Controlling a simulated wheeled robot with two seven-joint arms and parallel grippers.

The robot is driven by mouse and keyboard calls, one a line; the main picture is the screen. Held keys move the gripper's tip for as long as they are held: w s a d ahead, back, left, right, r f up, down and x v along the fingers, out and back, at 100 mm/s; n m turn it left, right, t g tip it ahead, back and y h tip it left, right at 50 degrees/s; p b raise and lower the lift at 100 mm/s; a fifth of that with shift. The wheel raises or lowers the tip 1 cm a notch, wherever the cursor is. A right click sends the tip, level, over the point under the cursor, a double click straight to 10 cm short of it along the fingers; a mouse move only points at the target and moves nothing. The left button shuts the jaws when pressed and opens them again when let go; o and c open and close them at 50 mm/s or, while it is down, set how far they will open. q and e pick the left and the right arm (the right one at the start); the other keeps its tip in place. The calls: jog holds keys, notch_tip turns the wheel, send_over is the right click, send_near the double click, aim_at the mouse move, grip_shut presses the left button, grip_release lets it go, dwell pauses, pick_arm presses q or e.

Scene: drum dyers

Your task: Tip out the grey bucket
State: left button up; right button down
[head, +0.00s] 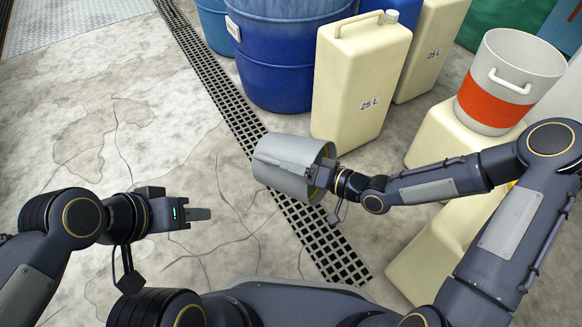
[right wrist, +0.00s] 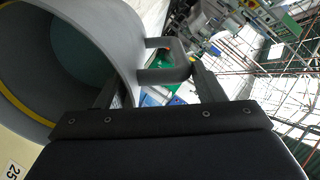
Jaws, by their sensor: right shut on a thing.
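The grey bucket (head: 285,168) hangs tilted on its side in the head view, above the drain grating (head: 325,240). Its rim faces right, towards my right arm, and its base points left. My right gripper (head: 322,178) is shut on the bucket at its rim side. In the right wrist view the bucket (right wrist: 120,50) fills the upper left, with a yellow ring inside its mouth; a grey handle (right wrist: 183,62) lies between the fingers. No contents can be made out inside. My left gripper (head: 205,214) is over bare floor at the left, apart from the bucket; its jaw gap cannot be made out.
Cream 25 L canisters (head: 352,85) stand behind and right of the bucket. A blue drum (head: 275,60) is at the back. A white bucket with an orange band (head: 505,85) sits on a cream canister at right. The concrete floor (head: 120,110) at left is clear.

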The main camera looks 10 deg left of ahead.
jog(key=s+d+r+t+y+b, duration=0.1)
jog(key=s+d+y+b, duration=0.2)
jog(key=d, duration=0.3)
jog(key=shift+d+r+t+y+b, duration=0.3)
jog(key=shift+r+t+y+b, duration=0.1)
jog(key=shift+y+b, duration=0.2)
dwell(3.3)
